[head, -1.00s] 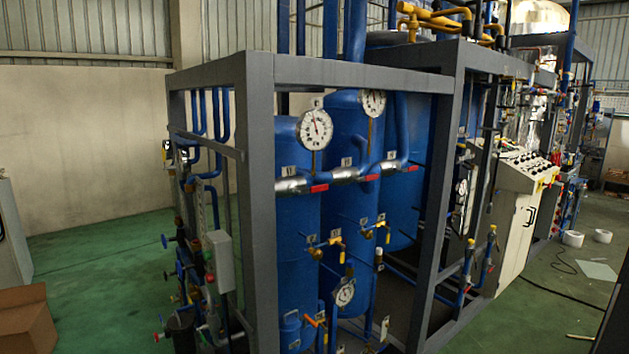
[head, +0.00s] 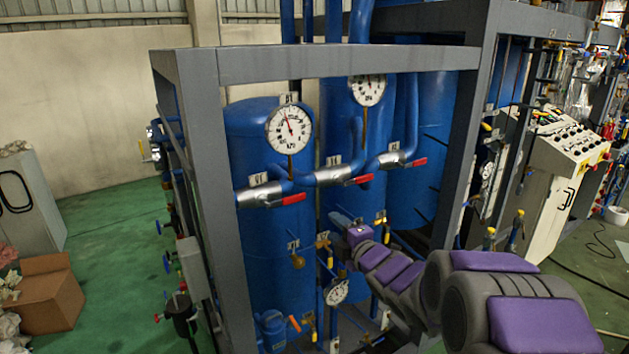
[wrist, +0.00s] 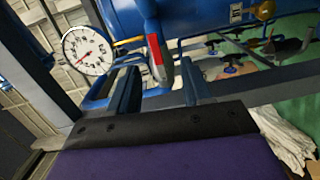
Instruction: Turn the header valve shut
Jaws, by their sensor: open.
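Silver valve bodies with red lever handles sit along the blue header pipe in the head view: a left valve (head: 288,199), a middle valve (head: 358,180) and a right valve (head: 416,163). Each lever lies roughly along the pipe. I cannot tell which is the task's header valve. My gripper (head: 341,219) is in front of the tanks, just below the header. In the wrist view my gripper (wrist: 159,84) is open, its two fingers apart. A red-and-silver lever (wrist: 156,55) shows beyond and between the fingertips, and no grip on it shows.
The grey frame's left post (head: 210,190) and top beam (head: 330,63) surround the tanks. A round gauge (head: 289,130) stands above the left valve, and shows in the wrist view (wrist: 87,51). Small yellow-handled valves (head: 322,241) sit below. Green floor (head: 110,240) is open at left.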

